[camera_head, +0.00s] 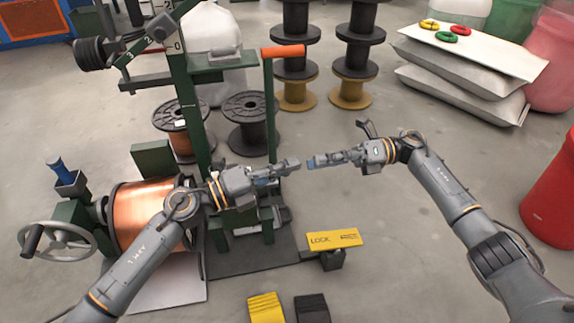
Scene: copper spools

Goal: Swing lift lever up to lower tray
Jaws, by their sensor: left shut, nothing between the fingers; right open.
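A green upright bar with an orange grip (283,51) stands on the right side of the green machine frame and looks like the lift lever; its grip is at the top. A small green platform (238,216) low in the frame may be the tray; my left arm partly hides it. My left gripper (290,166) is shut and empty, in front of the bar's lower part and well below the orange grip. I cannot tell whether it touches the bar. My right gripper (318,161) is open and empty, just right of the left one, with its fingers pointing left.
A copper spool (140,215) with a handwheel (57,241) is at the left. A yellow LOCK pedal (334,240) sits near the machine's base. Black spools (249,108) stand behind.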

